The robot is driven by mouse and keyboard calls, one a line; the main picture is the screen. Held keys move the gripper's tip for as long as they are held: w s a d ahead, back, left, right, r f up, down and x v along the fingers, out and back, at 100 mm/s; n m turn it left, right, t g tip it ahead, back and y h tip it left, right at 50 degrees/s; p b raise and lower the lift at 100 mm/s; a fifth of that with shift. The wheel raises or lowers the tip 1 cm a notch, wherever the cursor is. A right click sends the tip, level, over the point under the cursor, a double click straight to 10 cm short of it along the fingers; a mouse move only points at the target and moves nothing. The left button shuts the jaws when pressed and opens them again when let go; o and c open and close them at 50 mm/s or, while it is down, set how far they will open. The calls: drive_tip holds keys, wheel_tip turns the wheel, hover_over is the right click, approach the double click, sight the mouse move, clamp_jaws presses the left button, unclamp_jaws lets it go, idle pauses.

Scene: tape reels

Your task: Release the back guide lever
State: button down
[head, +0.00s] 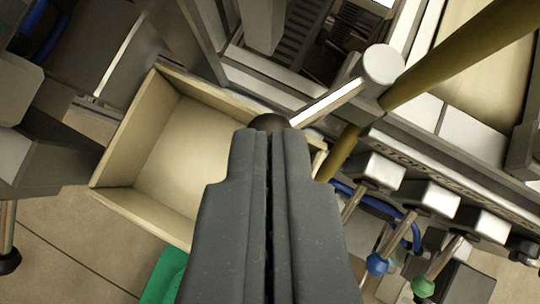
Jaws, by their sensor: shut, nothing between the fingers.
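My gripper (268,140) points up the middle of the head view, its two dark grey fingers shut against each other with nothing held. A pale lever arm (328,103) runs from a round grey pivot (383,64) down-left to a dark round knob (270,122). It looks like the guide lever. The knob shows just past my fingertips, partly hidden by them. I cannot tell whether the fingers touch it. An olive-brown rod or band (460,52) passes beside the pivot and slants to the upper right.
An open, empty beige box (130,120) lies left of my gripper. On the right, a lettered machine edge carries several white blocks (373,170) with metal levers, including blue (376,265) and green (422,287) knobs. A green item (165,275) lies at lower left. Tiled floor shows below.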

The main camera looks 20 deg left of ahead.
sight(270, 116)
drive_tip(key=x, duration=0.6)
drive_tip(key=shift+r, duration=0.1)
drive_tip(key=shift+d, duration=0.2)
drive_tip(key=shift+a+b, duration=0.15)
drive_tip(key=shift+b, duration=0.25)
